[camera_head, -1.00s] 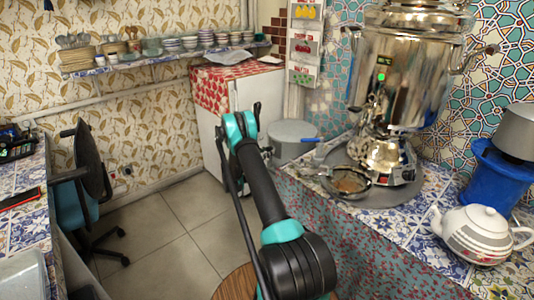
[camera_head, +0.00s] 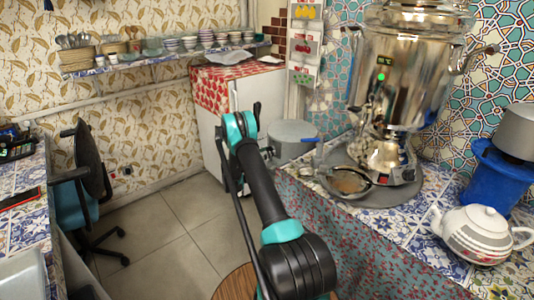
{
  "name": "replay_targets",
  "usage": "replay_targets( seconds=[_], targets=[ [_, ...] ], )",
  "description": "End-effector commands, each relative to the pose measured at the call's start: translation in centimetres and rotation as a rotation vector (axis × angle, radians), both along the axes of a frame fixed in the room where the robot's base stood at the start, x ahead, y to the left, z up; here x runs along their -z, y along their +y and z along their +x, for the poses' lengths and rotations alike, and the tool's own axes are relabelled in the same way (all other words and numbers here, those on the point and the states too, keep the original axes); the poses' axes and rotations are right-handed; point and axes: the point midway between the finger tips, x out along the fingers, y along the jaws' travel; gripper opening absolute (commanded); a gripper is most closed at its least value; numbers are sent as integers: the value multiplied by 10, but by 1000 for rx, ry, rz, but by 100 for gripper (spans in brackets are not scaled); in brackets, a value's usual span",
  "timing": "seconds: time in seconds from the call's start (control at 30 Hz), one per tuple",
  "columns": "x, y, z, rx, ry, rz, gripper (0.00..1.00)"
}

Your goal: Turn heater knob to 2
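A large shiny metal samovar (camera_head: 400,75) stands on a round grey tray (camera_head: 404,192) on the tiled counter at the right. Its body carries a small green display and a green light (camera_head: 381,77). A small red-lit part (camera_head: 408,175) shows low on its base. I cannot make out a numbered heater knob or its setting. My arm reaches away from me in the middle of the view, left of the samovar. My gripper (camera_head: 262,148) is at its far end, partly hidden behind the arm and apart from the samovar. Its fingers are too small to judge.
A metal bowl (camera_head: 349,182) sits on the tray before the samovar. A grey pot (camera_head: 292,139) is beyond my arm. An office chair (camera_head: 85,185) stands left; tiled floor (camera_head: 165,235) is open.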

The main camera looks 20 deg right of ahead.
Motion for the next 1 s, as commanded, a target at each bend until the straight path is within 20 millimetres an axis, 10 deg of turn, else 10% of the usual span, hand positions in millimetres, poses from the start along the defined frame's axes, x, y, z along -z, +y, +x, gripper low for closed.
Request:
replay_targets(
  seconds=[0.37, 1.0],
  targets=[
    [0, 8, -2, -2, 0, 0, 53],
    [0, 107, -39, -1, 0, 0, 53]
  ],
)
